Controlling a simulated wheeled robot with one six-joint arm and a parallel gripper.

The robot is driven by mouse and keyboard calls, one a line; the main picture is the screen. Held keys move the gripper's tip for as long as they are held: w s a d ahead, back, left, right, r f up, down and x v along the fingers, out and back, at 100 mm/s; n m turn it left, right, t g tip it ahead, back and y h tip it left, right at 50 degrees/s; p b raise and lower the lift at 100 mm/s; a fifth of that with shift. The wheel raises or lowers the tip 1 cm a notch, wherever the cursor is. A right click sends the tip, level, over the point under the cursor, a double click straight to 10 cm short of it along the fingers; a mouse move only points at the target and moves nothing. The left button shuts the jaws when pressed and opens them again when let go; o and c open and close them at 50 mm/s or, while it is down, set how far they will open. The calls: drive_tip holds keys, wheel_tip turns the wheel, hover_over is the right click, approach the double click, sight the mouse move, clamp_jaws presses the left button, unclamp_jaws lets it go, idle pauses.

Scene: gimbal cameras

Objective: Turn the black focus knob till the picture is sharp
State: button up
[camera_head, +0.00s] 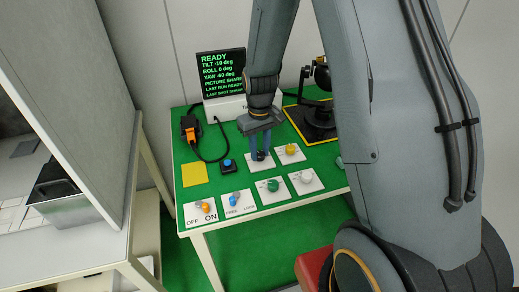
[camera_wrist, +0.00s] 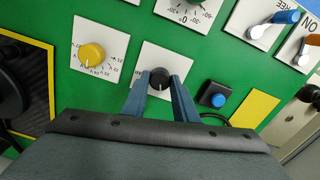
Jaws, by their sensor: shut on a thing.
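The black focus knob (camera_wrist: 160,77) stands on a white plate (camera_wrist: 178,58) on the green table top. My gripper (camera_wrist: 161,82) is shut on the knob, with one blue-grey finger on each side of it. In the head view my gripper (camera_head: 261,154) points down at the same plate, and the knob shows only as a small dark spot between the fingertips. The screen (camera_head: 220,73) reads READY, TILT -10 deg, ROLL 0 deg, YAW -60 deg and a line starting PICTURE SHARP. The small last lines are hard to read.
A yellow knob (camera_head: 290,149), a green knob (camera_head: 272,185) and a white knob (camera_head: 306,177) stand close around. A blue button (camera_head: 228,164), a yellow square (camera_head: 194,174) and two switches (camera_head: 206,208) lie left. A black camera device (camera_head: 317,107) stands behind on a yellow-edged mat.

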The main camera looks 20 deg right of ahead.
sight(259, 153)
drive_tip(key=shift+n, duration=0.5)
drive_tip(key=shift+w, duration=0.1)
drive_tip(key=o, duration=1.1)
drive_tip(key=shift+c, duration=0.2)
drive_tip(key=shift+r+b, duration=0.6)
drive_tip(key=shift+r, duration=3.35)
